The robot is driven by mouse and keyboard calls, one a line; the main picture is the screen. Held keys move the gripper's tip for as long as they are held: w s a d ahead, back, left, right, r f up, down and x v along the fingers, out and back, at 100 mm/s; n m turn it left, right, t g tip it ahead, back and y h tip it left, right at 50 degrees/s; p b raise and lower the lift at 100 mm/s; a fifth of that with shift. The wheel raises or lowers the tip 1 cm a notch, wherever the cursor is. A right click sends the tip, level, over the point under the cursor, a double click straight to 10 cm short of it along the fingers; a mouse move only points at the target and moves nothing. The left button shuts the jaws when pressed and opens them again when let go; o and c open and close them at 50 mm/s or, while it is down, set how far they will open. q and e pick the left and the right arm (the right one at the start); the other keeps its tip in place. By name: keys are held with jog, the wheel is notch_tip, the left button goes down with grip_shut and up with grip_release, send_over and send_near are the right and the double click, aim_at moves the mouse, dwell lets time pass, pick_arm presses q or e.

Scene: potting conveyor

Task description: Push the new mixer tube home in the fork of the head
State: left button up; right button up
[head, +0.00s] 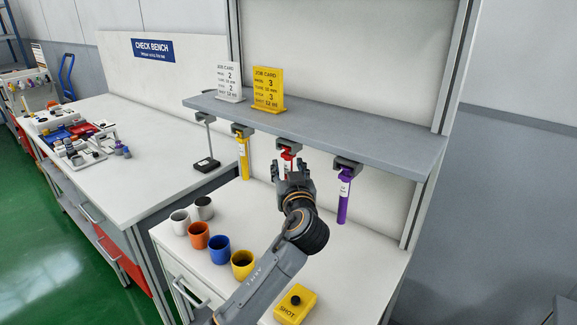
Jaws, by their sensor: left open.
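Several grey heads hang under the front edge of the grey shelf. A yellow tube (243,158) hangs at one head on the left, and a purple tube (344,200) at the head on the right (346,164). Between them, a red tube (287,156) hangs at the middle head (289,144); only its upper part shows. My left gripper (290,170) is open, pointing up, in front of the red tube and hiding its lower part. I cannot tell whether the fingers touch it, or how fully it sits in the fork. My right gripper is out of view.
The shelf (380,148) carries a white job card (229,82) and a yellow one (268,90). Cups, including a blue one (219,249), stand on the bench below, with a yellow button box (295,305) in front. A thin stand with a black base (206,164) is at left.

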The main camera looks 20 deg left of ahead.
pick_arm(q)
jog(key=shift+c, duration=0.5)
grip_shut()
jog(key=shift+s, duration=0.15)
jog(key=shift+s+a+p, duration=0.1)
jog(key=shift+s+a, duration=0.15)
jog(key=shift+s, duration=0.4)
jog(key=shift+s+a+p, duration=0.15)
jog(key=shift+s+a, duration=0.1)
jog(key=shift+s, duration=0.45)
jog(key=shift+s+a+p, duration=0.1)
jog(key=shift+s+a, duration=0.15)
jog(key=shift+s, duration=0.4)
jog(key=shift+s, duration=0.15)
jog(key=shift+s+a, duration=0.3)
jog(key=shift+s, duration=0.35)
jog(key=shift+s+a, duration=0.25)
jog(key=shift+s, duration=0.35)
